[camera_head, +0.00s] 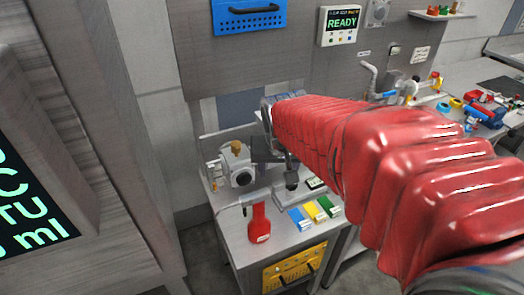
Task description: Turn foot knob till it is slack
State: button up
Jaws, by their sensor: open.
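My red-sleeved arm reaches in from the right, and my gripper (265,148) is at its far end, above the small grey bench. Its jaws are small and partly hidden by the arm, and they look empty. A pale metal machine (238,165) with a dark round port and a brass-coloured top piece (236,147) stands on the bench, just left of my gripper. I cannot make out which part is the foot knob. I cannot tell whether my gripper touches anything.
A red bottle-shaped object (259,222) stands at the bench's front edge. Blue, yellow and green blocks (315,212) lie right of it. A "READY" display (341,26) hangs on the wall. A tall grey cabinet (120,150) fills the left. A cluttered counter (460,85) lies back right.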

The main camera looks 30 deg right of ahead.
jog(key=s+a+r+n+y, duration=0.1)
jog(key=s+a+n, duration=0.1)
jog(key=s+a, duration=0.3)
jog(key=s+a+r+n+t+y, duration=0.1)
jog(key=s+a+r+n, duration=0.1)
jog(key=s+a, duration=0.4)
jog(key=shift+s+a+r+n, duration=0.3)
jog(key=shift+a+n, duration=0.4)
jog(key=shift+a, duration=0.65)
